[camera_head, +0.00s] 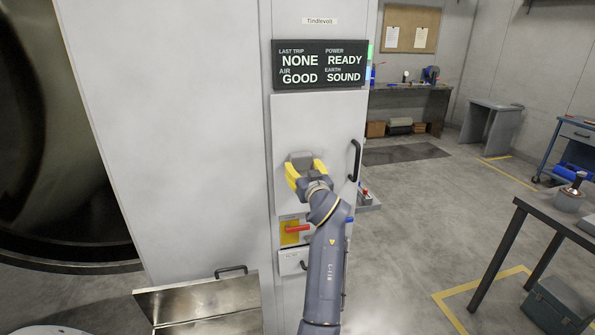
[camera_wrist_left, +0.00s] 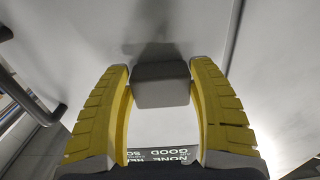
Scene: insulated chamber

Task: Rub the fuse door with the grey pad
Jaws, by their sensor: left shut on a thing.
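The fuse door (camera_head: 315,120) is a pale, flat, upright panel below the status sign, with a black bar handle (camera_head: 355,160) at its right side. My left gripper (camera_head: 305,170) has yellow fingers and is in front of the door's lower middle, left of the handle. It is shut on the grey pad (camera_head: 300,158), a small block. In the left wrist view the pad (camera_wrist_left: 161,84) sits between the fingertips, close to the pale door surface (camera_wrist_left: 90,40), with a dark shadow beside it. I cannot tell whether it touches. My right gripper is not in view.
The dark status sign (camera_head: 320,65) is just above the door. Below the door is a red lever (camera_head: 298,229) on a yellow plate. An open metal case (camera_head: 205,300) lies at the lower left. A dark table (camera_head: 560,215) stands at right, with clear floor between.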

